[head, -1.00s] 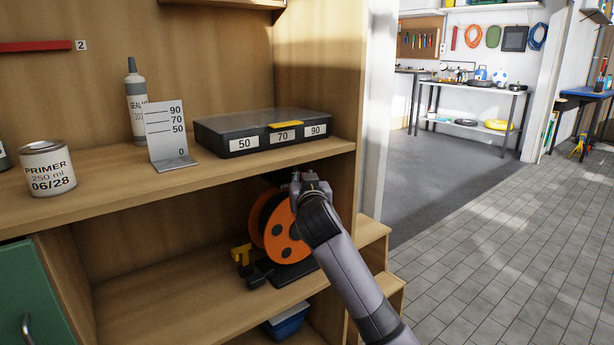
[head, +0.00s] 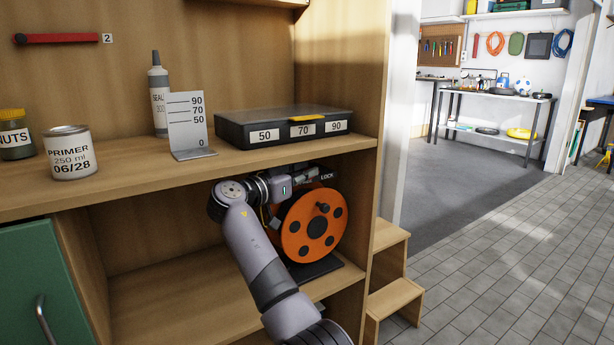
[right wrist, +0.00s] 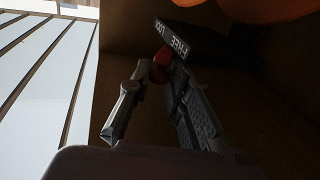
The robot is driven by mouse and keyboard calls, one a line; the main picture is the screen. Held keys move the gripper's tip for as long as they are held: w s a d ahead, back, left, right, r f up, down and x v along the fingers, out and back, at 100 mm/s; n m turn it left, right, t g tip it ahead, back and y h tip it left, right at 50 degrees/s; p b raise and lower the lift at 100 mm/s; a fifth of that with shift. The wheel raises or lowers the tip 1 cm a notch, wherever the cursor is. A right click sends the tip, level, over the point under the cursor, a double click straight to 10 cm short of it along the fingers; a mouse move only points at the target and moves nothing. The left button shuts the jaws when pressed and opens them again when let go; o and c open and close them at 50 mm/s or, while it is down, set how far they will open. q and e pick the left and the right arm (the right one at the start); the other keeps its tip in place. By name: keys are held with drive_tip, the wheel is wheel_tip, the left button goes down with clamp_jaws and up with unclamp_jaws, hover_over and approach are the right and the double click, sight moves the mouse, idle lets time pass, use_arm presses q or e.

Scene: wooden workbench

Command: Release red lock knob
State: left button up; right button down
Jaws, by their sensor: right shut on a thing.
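The orange reel (head: 312,226) stands on a dark base on the lower shelf, under the upper board. A label plate reading LOCK (head: 327,176) is above it. In the right wrist view the plate (right wrist: 182,40) reads FREE and LOCK. The red lock knob (right wrist: 160,62) is below the plate, between the fingertips of my right gripper (right wrist: 161,72), which is shut on it. In the head view my right gripper (head: 292,184) reaches in at the reel's upper left, and the knob is hidden. My left gripper is not in view.
The upper board (head: 190,177) passes close above my right gripper. On it stand a black case (head: 285,127), a metal gauge (head: 187,128), a sealant tube (head: 158,90) and a primer can (head: 71,153). Wooden steps (head: 392,296) are at the right; the lower shelf's left part is clear.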

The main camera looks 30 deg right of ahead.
drive_tip(key=shift+w+f+m+g+h, duration=0.1)
drive_tip(key=shift+w+m+g+h, duration=0.15)
drive_tip(key=shift+m+g, duration=0.65)
drive_tip(key=c, duration=1.5)
unclamp_jaws()
drive_tip(key=shift+s+d, duration=0.15)
drive_tip(key=v, duration=1.2)
